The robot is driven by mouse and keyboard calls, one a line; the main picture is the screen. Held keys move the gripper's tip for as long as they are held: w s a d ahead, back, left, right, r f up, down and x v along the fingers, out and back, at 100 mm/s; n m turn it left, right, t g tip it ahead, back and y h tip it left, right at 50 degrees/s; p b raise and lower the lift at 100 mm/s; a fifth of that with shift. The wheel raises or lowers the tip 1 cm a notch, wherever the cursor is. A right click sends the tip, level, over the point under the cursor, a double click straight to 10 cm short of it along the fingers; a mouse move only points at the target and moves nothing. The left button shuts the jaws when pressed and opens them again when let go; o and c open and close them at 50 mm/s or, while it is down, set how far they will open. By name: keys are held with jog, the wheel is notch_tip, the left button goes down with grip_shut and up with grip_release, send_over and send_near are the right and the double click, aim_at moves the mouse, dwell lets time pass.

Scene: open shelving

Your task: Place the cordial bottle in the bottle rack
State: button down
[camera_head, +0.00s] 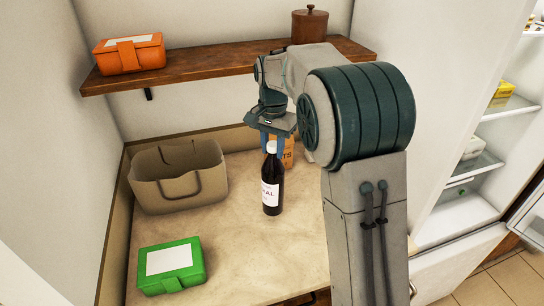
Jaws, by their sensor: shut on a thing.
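The cordial bottle (272,188) is dark with a white cap and a white label, and it is upright over the middle of the counter. I cannot tell whether its base touches the counter. My gripper (272,143) points down from above, with its blue fingers at the bottle's cap and neck, shut on it. My arm hides part of the right side of the counter. I see no bottle rack in this view.
A beige basket (180,190) stands at the back left of the counter (235,240), with a green box (171,266) in front. A carton (290,153) is behind the bottle. The wooden shelf (200,72) above holds an orange box (129,54) and a brown canister (310,27). An open fridge is at right.

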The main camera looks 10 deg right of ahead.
aim_at(272, 159)
jog(key=shift+a+f+p, duration=0.15)
jog(key=shift+f+p, duration=0.35)
jog(key=shift+f, duration=1.6)
jog(key=c, duration=1.1)
grip_release()
jog(key=shift+f, duration=0.1)
